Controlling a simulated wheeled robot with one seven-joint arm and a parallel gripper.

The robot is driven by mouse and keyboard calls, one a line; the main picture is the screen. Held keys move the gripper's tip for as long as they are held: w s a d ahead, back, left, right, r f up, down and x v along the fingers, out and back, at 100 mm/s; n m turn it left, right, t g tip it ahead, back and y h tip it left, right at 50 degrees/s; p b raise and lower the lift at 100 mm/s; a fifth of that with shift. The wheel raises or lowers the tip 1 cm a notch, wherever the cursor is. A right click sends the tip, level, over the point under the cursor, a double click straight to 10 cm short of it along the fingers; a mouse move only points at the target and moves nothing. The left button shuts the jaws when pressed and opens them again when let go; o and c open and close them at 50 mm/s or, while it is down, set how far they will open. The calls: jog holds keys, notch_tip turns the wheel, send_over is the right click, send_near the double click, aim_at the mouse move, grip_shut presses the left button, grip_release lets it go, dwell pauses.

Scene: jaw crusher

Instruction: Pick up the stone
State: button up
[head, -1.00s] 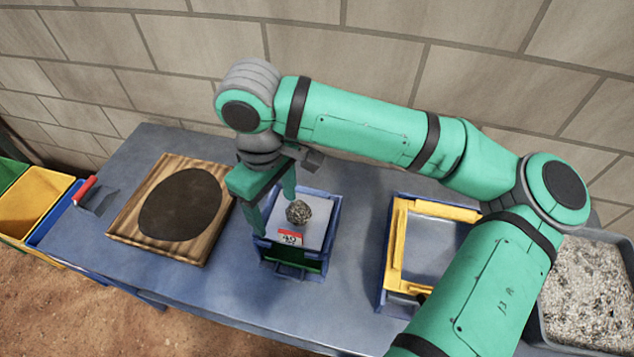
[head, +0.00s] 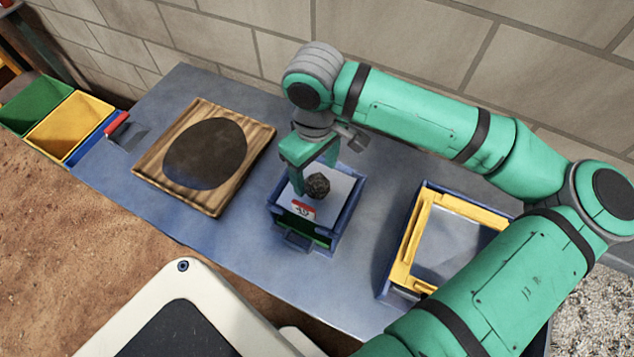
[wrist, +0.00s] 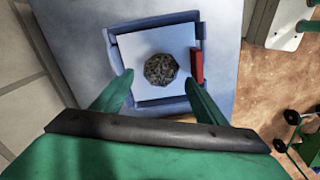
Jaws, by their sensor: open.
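The stone (head: 318,185) is a small dark grey, rough lump. In the wrist view the stone (wrist: 160,69) lies near the middle of the white plate, ahead of and between my fingertips. My gripper (wrist: 160,82) is open, with a green finger on each side and nothing between them. In the head view my gripper (head: 315,178) is above the scale, close to the stone; part of the far finger is hard to make out.
A wooden board with a dark oval (head: 205,153) lies left of the scale. A yellow-and-blue frame (head: 417,237) stands to the right. Bare blue table separates these.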

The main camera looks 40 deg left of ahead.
aim_at(316, 180)
jog(key=shift+d+f, duration=0.15)
jog(key=shift+f, duration=0.9)
jog(key=shift+d+f, duration=0.15)
jog(key=shift+f, duration=0.9)
jog(key=c, duration=1.4)
jog(key=shift+s+r, duration=0.1)
jog(key=shift+r, duration=0.05)
